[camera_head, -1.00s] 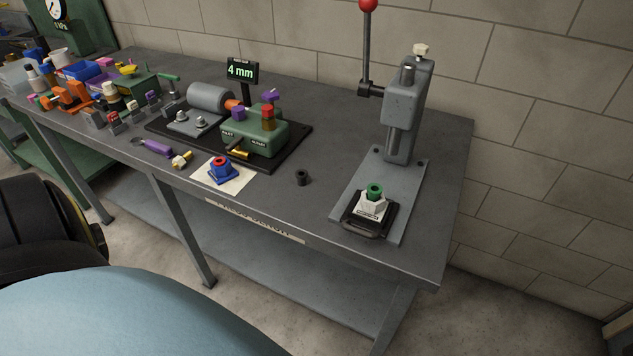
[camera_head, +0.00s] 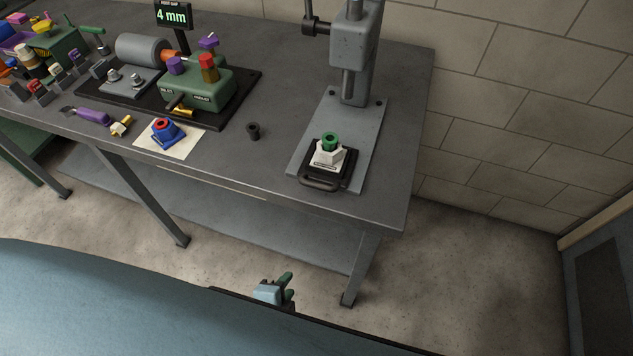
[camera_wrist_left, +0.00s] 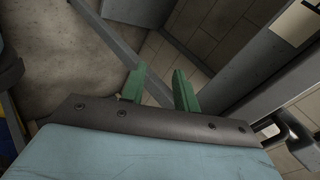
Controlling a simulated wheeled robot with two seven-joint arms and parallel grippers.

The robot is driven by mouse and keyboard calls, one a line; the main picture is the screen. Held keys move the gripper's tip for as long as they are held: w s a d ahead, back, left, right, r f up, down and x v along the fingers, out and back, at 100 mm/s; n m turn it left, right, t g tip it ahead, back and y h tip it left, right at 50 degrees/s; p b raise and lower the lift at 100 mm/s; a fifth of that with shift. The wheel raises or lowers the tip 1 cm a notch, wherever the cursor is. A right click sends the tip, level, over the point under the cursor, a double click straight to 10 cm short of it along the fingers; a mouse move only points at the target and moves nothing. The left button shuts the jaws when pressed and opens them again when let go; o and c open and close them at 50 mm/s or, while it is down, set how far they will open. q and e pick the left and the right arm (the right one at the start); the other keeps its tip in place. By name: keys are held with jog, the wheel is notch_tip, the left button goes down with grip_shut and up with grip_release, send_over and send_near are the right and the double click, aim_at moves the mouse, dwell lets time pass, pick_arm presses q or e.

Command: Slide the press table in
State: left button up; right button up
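The press table (camera_head: 343,181) is a black sliding plate with a front handle (camera_head: 319,186), at the front end of the grey press base. A white block (camera_head: 327,156) with a green ring (camera_head: 330,139) sits on it. The press column (camera_head: 355,60) stands behind, so the table is forward of the ram. My left gripper (camera_head: 288,285) is low, in front of the bench and apart from the handle. In the left wrist view its green fingers (camera_wrist_left: 158,82) are spread with nothing between them. My right gripper is not in view.
A small dark bushing (camera_head: 253,131) stands left of the press. A blue part with a red top (camera_head: 165,131) sits on a paper sheet. A green fixture (camera_head: 205,88) is further left. The bench front edge lies between my left gripper and the press table.

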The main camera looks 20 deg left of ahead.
pick_arm(q)
notch_tip(320, 180, up, 12)
jog(key=w+d+m+t, duration=0.2)
jog(key=w+t, duration=0.1)
jog(key=m+t, duration=0.1)
jog(key=t, duration=0.2)
send_near(317, 188)
jog(key=w, duration=0.3)
jog(key=w+f+p, duration=0.1)
jog(key=w, duration=0.3)
jog(key=w+f+p, duration=0.1)
jog(key=w, duration=0.2)
jog(key=shift+w+d, duration=0.2)
jog(key=shift+w, duration=0.05)
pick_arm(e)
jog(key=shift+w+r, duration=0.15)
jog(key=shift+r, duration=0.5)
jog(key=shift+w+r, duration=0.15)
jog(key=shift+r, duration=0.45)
pick_arm(q)
jog(key=shift+c, duration=0.2)
grip_shut()
